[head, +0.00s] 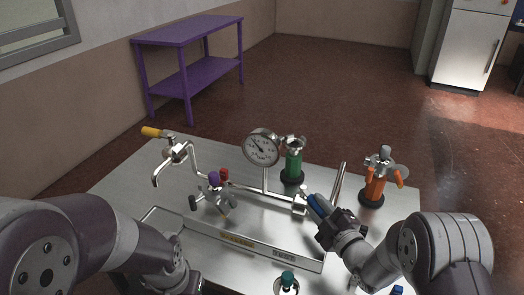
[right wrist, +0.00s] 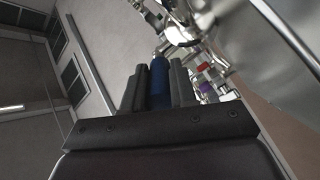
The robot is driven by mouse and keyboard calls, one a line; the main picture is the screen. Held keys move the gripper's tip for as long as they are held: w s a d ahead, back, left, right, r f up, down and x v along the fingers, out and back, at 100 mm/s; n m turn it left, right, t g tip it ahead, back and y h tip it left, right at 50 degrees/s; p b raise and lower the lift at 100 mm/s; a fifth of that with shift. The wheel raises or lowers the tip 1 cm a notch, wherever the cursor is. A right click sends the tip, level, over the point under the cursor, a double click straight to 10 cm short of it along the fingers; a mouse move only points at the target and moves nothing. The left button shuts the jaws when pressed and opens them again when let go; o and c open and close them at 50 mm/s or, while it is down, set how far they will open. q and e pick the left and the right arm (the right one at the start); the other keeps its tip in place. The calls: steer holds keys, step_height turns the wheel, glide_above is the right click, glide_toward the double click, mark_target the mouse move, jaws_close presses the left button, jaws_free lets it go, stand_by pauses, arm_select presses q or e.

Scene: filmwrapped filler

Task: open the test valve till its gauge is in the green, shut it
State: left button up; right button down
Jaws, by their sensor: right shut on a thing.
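The round pressure gauge (head: 262,147) stands on a metal pipe above the steel table, its dial facing me. Its needle is too small to read surely, and I cannot tell a green zone. The test valve's blue handle (head: 315,205) is at the right end of the pipe. My right gripper (head: 325,216) is shut on it; the right wrist view shows the blue handle (right wrist: 159,84) between the two dark fingers. My left arm enters at the lower left in the head view, and its fingers are not clearly visible.
A spout with a yellow lever (head: 153,132) stands at the left. A green-bodied fitting (head: 293,165) and an orange one (head: 374,188) stand behind and right. Purple and red knobs sit mid-table. A shallow tray (head: 270,254) lies in front. A purple shelf table (head: 187,31) stands beyond.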

steer(key=n+g+y, duration=0.1)
steer(key=w+d+n+g+y+b, duration=0.1)
steer(key=y, duration=0.1)
steer(key=d+n+g+y, duration=0.1)
steer(key=shift+w+f+n+y+b, duration=0.2)
steer(key=shift+w+n+y+b, duration=0.1)
steer(key=shift+n+b, duration=0.1)
steer(key=shift+r+g, duration=0.25)
steer(key=shift+g, duration=0.05)
steer(key=shift+a, duration=0.1)
